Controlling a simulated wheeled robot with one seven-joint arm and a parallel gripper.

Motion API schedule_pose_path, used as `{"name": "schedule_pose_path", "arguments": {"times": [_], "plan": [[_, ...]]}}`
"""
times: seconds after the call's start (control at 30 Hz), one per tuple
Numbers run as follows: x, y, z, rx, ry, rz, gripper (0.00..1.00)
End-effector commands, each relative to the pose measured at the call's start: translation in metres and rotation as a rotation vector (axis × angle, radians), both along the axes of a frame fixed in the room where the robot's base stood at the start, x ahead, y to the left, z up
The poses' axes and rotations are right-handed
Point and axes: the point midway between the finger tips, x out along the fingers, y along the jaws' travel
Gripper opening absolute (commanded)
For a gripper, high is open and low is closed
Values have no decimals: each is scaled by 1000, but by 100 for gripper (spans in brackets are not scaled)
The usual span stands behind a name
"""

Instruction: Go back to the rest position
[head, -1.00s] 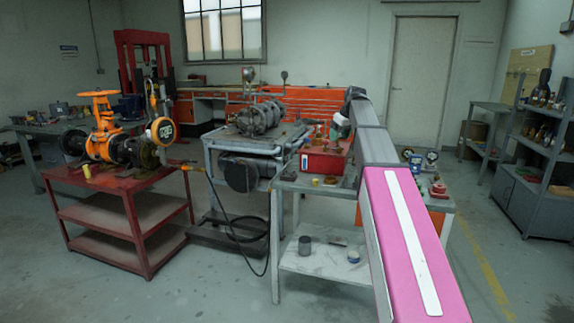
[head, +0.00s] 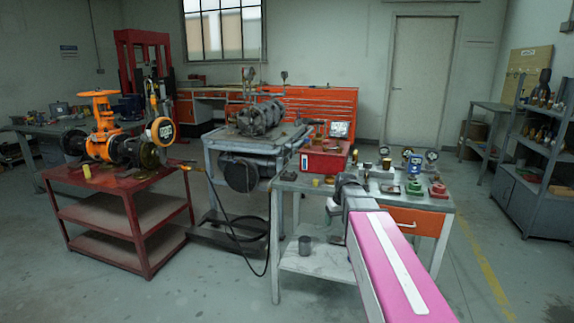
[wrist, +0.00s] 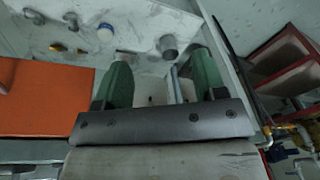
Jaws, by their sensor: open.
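My gripper (wrist: 160,68) shows in the wrist view as two green fingers held well apart, with nothing gripped between them. In the head view my arm, with its pink cover, reaches forward to the front of the grey workbench (head: 290,187); the fingers are hidden there. The orange gate valve (head: 103,128) lies on the red cart (head: 75,177) at the left, well away from my gripper. In the wrist view an orange drawer front (wrist: 45,98) is close at the left, and a grey cup (wrist: 168,46) stands beyond the fingertips.
The workbench carries a red toolbox (head: 323,160), gauges and small fittings. A grey pump cart (head: 262,145) stands behind, with a black hose hanging to the floor. Shelving (head: 530,160) is at the right. Floor between the red cart and workbench is partly clear.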

Motion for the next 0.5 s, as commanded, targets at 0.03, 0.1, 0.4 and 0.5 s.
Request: {"name": "schedule_pose_path", "arguments": {"times": [0.03,0.1,0.4,0.5], "plan": [[-22,2,-18,-6,17,-20,64],[-43,3,-40,-16,36,-52,64],[-134,6,-117,-60,107,-178,64],[-156,6,-133,-72,123,-209,64]]}}
